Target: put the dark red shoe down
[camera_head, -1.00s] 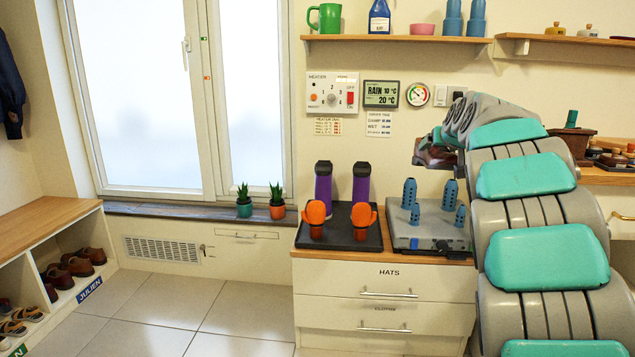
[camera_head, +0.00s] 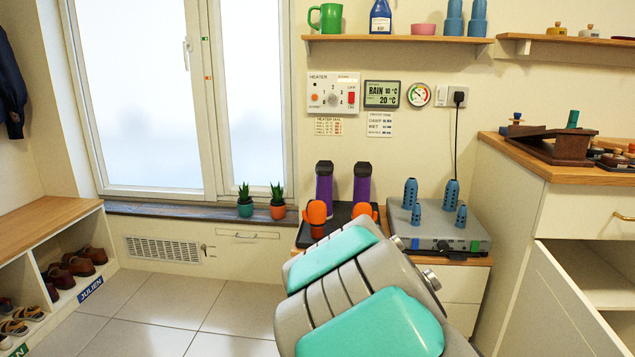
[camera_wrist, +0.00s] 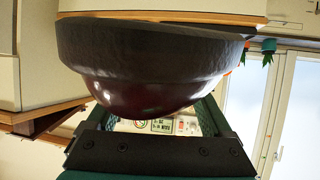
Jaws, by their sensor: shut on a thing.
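The dark red shoe (camera_wrist: 140,95) fills the upper middle of the wrist view, with its dark sole band above and its rounded dark red side below. My gripper (camera_wrist: 145,112) is shut on it, with a dark finger showing at each side. The wrist picture appears upside down, with the window and plants inverted. In the head view my arm bends low in front of the drawer unit. Neither the shoe nor my gripper shows there; whether the shoe touches anything cannot be told.
A low shoe cubby (camera_head: 97,262) with a JULIEN label (camera_head: 90,287) and several shoes stands at left. A drawer unit (camera_head: 462,284) carries a black boot tray and a grey dryer (camera_head: 437,235). A cabinet door (camera_head: 565,310) hangs open at right. Floor tiles (camera_head: 170,310) are clear.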

